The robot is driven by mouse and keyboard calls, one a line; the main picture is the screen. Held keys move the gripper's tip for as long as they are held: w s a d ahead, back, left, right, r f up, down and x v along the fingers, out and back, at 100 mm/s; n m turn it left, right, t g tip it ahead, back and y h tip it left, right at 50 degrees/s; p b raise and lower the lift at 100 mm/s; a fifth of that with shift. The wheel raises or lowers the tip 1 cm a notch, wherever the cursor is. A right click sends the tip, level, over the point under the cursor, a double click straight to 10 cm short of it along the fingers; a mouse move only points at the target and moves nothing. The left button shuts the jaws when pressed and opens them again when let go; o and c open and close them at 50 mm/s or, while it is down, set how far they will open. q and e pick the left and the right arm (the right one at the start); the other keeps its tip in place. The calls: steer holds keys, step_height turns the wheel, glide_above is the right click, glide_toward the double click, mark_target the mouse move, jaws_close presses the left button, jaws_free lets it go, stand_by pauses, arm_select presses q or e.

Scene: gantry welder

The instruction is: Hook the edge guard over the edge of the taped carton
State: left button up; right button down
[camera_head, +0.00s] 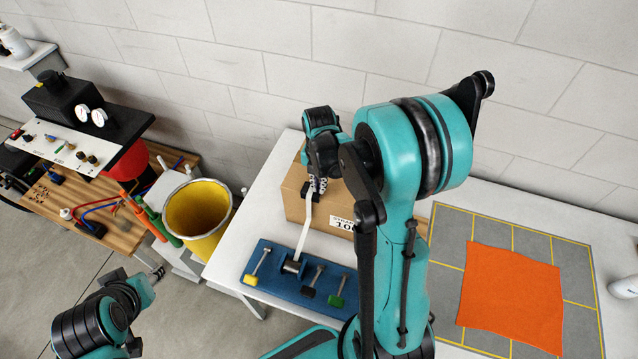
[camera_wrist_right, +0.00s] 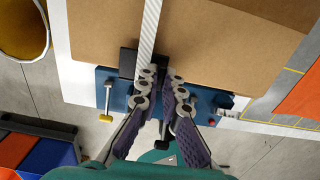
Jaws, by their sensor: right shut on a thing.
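The brown carton (camera_head: 296,192) stands on the white table against the wall, and its board fills the top of the right wrist view (camera_wrist_right: 225,40). A pale strip (camera_head: 305,235) runs down from beside my right gripper (camera_head: 317,183) to a dark fitting on the blue tray. In the right wrist view the strip (camera_wrist_right: 149,25) crosses in front of the carton to a dark block (camera_wrist_right: 128,62). My right gripper (camera_wrist_right: 165,77) is shut at the carton's near side. The edge guard in it is mostly hidden by the fingers.
The blue tray (camera_head: 265,286) with several small tools lies in front of the carton. An orange cloth (camera_head: 511,298) lies on a grey gridded mat (camera_head: 448,250) to the right. A yellow bucket (camera_head: 198,213) stands left of the table. A white bottle (camera_head: 627,287) is at far right.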

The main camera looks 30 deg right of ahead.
steer(key=shift+f, duration=0.4)
steer(key=shift+f+b, duration=0.1)
steer(key=shift+b, duration=0.3)
steer(key=c, duration=1.6)
jaws_free()
steer(key=shift+w, duration=0.1)
step_height(320, 180, up, 12)
steer(key=shift+r, duration=0.1)
